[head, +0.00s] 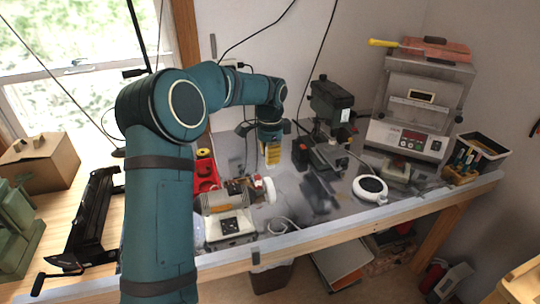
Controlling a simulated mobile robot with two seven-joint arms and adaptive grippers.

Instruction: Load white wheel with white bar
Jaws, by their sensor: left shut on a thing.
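The white wheel (269,190) sits on the right side of a small bench polishing machine (228,224) on the grey worktop. My left gripper (271,158) points down above and just behind the wheel, apart from it. It is shut on a small yellowish bar-like thing (272,152). Its shape is too small to make out, and I cannot tell if it is the white bar. No other white bar can be made out. My right gripper is not in view.
A red holder (205,172) stands left of the gripper. A dark drill press (329,125) stands to the right, with a round white device (370,188) near the front edge. A large grey machine (420,110) and a tool box (475,155) fill the right end.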

